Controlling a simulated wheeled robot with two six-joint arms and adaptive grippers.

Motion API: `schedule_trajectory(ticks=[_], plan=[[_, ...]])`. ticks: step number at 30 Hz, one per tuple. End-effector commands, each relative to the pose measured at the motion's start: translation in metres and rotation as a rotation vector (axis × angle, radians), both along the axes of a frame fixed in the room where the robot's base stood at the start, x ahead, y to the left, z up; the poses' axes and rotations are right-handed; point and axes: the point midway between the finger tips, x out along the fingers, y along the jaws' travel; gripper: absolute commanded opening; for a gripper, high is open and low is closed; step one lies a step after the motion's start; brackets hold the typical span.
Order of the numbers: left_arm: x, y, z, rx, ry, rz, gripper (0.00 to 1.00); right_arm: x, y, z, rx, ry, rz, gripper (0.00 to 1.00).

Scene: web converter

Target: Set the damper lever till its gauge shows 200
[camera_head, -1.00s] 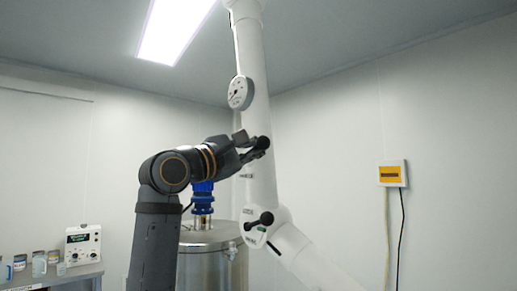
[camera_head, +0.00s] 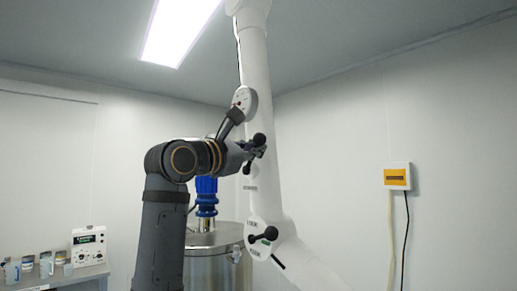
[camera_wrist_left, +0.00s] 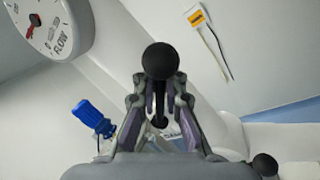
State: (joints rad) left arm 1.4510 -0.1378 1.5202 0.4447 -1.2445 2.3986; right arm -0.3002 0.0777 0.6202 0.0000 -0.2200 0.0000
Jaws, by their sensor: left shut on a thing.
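The damper lever's black ball knob (camera_head: 259,140) stands out from the white duct. In the left wrist view the knob (camera_wrist_left: 160,60) is large, in front of the fingers with its dark stem between them. My left gripper (camera_head: 252,151) is shut on the lever. The round gauge (camera_head: 244,98) sits on the duct above; a dark part of my arm partly covers it in the head view. In the left wrist view the gauge (camera_wrist_left: 48,28) is cut off at the top left; its red needle and the word FLOW show, but I cannot read the value. My right gripper is out of view.
A second black-knobbed lever (camera_head: 268,234) sits lower on the duct (camera_head: 258,65). A steel vessel (camera_head: 217,262) with a blue fitting (camera_head: 205,192) stands behind my arm. A yellow-and-white wall box (camera_head: 397,176) hangs right. A bench (camera_head: 85,277) with instruments is far left.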

Motion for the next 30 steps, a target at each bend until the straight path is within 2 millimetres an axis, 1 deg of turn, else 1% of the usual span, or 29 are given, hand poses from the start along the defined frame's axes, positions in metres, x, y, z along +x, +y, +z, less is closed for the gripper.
schedule_trajectory(ticks=[13, 14, 15, 19, 25, 27, 30], plan=[[0.0008, 0.0009, -0.0006, -0.006, 0.008, 0.001, 0.0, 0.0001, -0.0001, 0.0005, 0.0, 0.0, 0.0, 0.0], [0.0008, 0.0009, -0.0006, -0.005, 0.009, 0.001, 0.1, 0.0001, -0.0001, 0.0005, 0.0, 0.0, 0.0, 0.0], [0.0008, 0.0009, -0.0006, -0.005, 0.009, 0.001, 0.15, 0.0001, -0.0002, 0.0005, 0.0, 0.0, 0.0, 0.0], [0.0007, 0.0008, -0.0003, -0.006, 0.008, 0.001, 0.32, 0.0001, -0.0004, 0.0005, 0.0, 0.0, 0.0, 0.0], [0.0005, 0.0006, 0.0, -0.005, 0.007, 0.001, 0.32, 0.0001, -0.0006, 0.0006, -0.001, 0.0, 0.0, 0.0], [0.0002, 0.0007, 0.0, -0.006, 0.006, 0.0, 0.32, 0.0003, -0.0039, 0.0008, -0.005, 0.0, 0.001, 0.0], [-0.0048, 0.0046, -0.0009, -0.006, 0.006, 0.001, 0.32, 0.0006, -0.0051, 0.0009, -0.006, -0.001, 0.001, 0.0]])
